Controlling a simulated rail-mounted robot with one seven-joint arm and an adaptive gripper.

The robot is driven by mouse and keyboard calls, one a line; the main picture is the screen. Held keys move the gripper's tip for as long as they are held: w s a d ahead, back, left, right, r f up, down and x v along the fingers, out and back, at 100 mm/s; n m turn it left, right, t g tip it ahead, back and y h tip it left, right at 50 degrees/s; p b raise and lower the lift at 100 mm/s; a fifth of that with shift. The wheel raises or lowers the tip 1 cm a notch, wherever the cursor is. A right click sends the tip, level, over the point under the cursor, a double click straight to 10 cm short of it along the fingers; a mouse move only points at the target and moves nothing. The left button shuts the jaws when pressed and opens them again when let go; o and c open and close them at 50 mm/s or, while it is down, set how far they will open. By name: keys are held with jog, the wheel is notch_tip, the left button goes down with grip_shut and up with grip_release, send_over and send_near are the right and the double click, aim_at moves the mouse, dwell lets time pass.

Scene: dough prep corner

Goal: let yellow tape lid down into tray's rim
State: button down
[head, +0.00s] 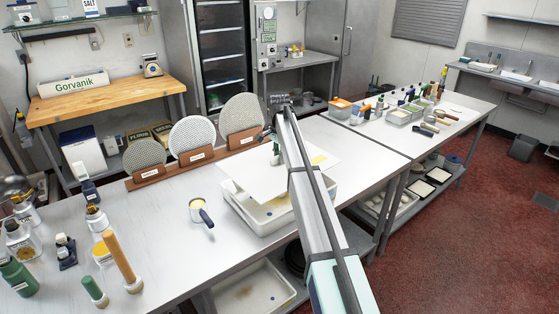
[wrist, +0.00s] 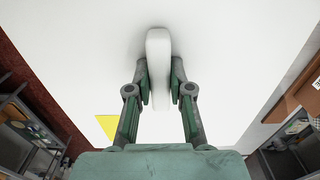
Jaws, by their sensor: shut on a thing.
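The lid (head: 250,175) is a flat white plate with a yellow tape patch (head: 319,159) near one corner. The tape also shows at the lower left in the wrist view (wrist: 108,127). My gripper (head: 275,157) is shut on the lid's white upright handle (wrist: 158,70), with one finger on each side. The white tray (head: 262,227) stands on the table below the lid. The lid hangs over the tray, and part of the tray's rim and inside shows below the lid's near edge. My arm hides the right part of the lid and tray.
A rack with round mesh discs (head: 192,137) stands behind and left of the tray. The table between is clear.

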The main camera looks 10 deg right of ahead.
jog(key=shift+w+d+m, duration=0.15)
jog(key=shift+d+m, duration=0.1)
jog(key=shift+m, duration=0.05)
jog(key=shift+a, duration=0.1)
jog(key=shift+f+b, duration=1)
jog(key=shift+f, duration=2.55)
jog(key=shift+f, duration=0.1)
jog(key=shift+f, duration=0.7)
jog(key=shift+f, duration=0.6)
jog(key=c, duration=1)
grip_release()
jog(key=shift+o, duration=0.2)
